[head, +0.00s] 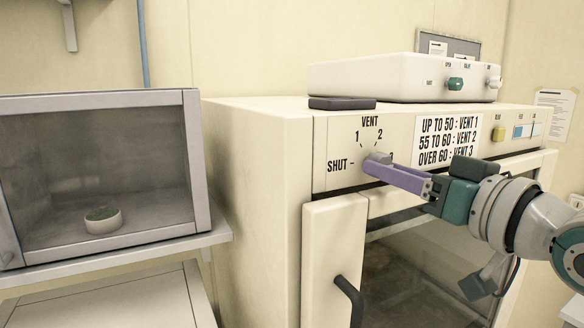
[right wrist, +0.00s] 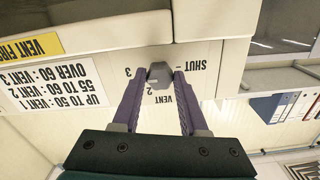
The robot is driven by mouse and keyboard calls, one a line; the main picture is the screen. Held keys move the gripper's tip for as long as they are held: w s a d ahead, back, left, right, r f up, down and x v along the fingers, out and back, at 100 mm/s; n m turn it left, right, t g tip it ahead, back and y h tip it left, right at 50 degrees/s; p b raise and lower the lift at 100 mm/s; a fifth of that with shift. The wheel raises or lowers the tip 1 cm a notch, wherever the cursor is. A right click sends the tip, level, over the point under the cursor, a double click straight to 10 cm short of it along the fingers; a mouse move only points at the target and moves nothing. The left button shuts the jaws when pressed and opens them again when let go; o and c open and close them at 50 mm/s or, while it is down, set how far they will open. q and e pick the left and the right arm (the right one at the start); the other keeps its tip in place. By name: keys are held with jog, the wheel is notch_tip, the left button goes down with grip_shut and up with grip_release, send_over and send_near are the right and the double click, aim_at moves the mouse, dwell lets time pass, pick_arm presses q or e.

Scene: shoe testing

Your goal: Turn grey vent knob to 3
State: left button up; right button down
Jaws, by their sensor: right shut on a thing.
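The grey vent knob (head: 379,157) sits on the cream front panel of the oven-like cabinet, below the printed VENT dial (head: 369,135) with marks SHUT, 1, 2 and 3. In the head view the 3 is partly covered by the knob and gripper. My right gripper (head: 372,165) reaches in from the right, its purple fingers shut on the knob. In the right wrist view the picture is upside down; the fingers (right wrist: 160,82) hold the grey knob (right wrist: 160,71) from both sides, with 2 and 3 visible beside it. I cannot tell which mark the knob points to. My left gripper is not in view.
A printed vent chart (head: 447,139) is right of the dial. A black handle (head: 349,302) is on the door below. A white box with a green knob (head: 455,84) and a dark flat object (head: 342,103) lie on top. A glass-fronted chamber (head: 100,180) stands left.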

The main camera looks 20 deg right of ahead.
dwell(0.4)
jog(key=shift+c, duration=2.2)
grip_release()
jog(key=s+b, duration=0.6)
jog(key=s, duration=0.4)
jog(key=shift+d, duration=0.4)
